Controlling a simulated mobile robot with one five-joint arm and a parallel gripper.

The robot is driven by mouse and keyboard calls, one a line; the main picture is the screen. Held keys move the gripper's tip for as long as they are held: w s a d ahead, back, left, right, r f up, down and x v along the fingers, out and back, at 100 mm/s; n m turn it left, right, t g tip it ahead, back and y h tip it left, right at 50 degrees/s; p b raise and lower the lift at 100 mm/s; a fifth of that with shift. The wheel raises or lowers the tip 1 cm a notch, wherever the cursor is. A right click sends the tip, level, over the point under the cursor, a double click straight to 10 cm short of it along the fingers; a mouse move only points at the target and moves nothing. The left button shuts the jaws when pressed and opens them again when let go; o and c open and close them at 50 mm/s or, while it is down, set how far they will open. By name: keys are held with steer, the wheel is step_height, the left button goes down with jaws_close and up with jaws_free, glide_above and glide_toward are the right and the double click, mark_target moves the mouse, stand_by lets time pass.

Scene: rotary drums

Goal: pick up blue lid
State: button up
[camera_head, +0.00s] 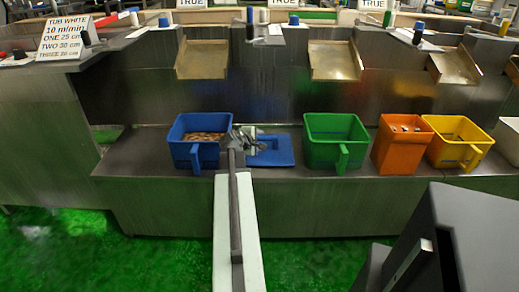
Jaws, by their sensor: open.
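The blue lid (271,153) lies flat on the metal ledge, between the blue tub and the green tub. A raised or recessed part near its left side is partly covered by my gripper (247,139). My gripper is open at the end of my outstretched arm. In this picture it overlaps the left edge of the lid and the right wall of the blue tub. I cannot tell its height above the lid or whether it touches it.
A blue tub (196,157) with brownish contents stands left. A green tub (335,155), an orange bin (399,152) and a yellow tub (463,150) stand right on the ledge (140,156). Metal chutes hang behind. The floor (60,255) is green.

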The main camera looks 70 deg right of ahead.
mark_target(264, 139)
steer(key=b+x, duration=0.1)
steer(key=x, duration=0.2)
steer(key=shift+w+a, duration=0.1)
steer(key=shift+w, duration=0.05)
steer(key=b+x, duration=0.2)
steer(key=x, duration=0.3)
steer(key=shift+w+d+r+b, duration=0.15)
steer(key=shift+d+b, duration=0.1)
steer(key=shift+b, duration=0.1)
steer(key=shift+a+r, duration=0.1)
jaws_close()
stand_by(0.8)
